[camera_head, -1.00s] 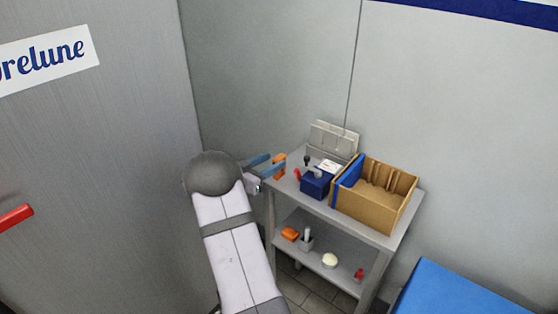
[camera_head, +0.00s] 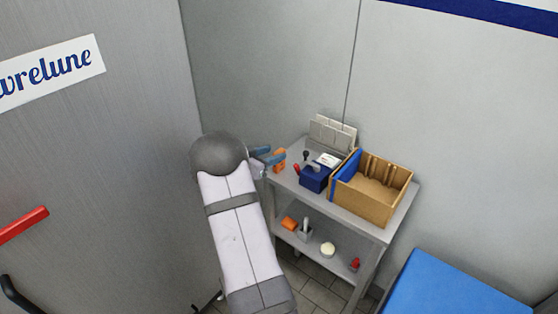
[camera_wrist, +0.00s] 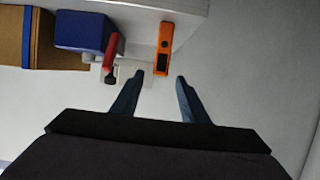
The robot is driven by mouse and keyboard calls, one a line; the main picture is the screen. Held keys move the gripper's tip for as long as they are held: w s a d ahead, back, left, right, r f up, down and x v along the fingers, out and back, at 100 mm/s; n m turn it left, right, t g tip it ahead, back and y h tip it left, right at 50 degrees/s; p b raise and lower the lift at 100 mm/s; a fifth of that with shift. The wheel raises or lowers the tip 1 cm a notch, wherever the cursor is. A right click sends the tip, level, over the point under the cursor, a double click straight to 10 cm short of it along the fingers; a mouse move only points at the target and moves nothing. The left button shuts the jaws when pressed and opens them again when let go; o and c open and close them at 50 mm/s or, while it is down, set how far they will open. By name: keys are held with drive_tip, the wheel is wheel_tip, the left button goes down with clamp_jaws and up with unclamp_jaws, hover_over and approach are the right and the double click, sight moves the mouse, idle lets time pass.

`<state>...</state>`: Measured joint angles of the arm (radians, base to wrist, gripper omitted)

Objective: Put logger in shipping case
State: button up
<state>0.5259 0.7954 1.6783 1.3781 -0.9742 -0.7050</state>
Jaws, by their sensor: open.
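An orange device with a dark screen, which looks like the logger (camera_wrist: 164,46), lies near the edge of the grey cart top. In the head view the orange logger (camera_head: 280,166) is at the cart's left end, partly hidden by a finger. My gripper (camera_wrist: 160,82) is open and empty. Its blue-grey fingers are short of the logger's screen end and apart from it. In the head view my gripper (camera_head: 267,155) is at the cart's left edge. A tan open box with a blue side panel, likely the shipping case (camera_head: 382,207), stands at the cart's right; its inside looks empty.
A dark blue box (camera_head: 314,178) stands between logger and tan box, with a red-handled tool (camera_wrist: 112,50) beside it. A pale rack (camera_head: 333,132) stands behind. The lower shelf holds another orange item (camera_head: 289,223) and small things. A blue surface (camera_head: 450,288) is at right.

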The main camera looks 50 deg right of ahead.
sight(279, 152)
drive_tip(key=shift+p+x, duration=0.6)
drive_tip(key=shift+x, duration=1.65)
drive_tip(key=shift+f, duration=0.15)
drive_tip(key=shift+a, duration=0.1)
drive_tip(key=shift+c, duration=0.6)
clamp_jaws()
wheel_tip(279, 152, up, 10)
drive_tip(key=shift+r+b, duration=0.1)
drive_tip(key=shift+b, duration=0.4)
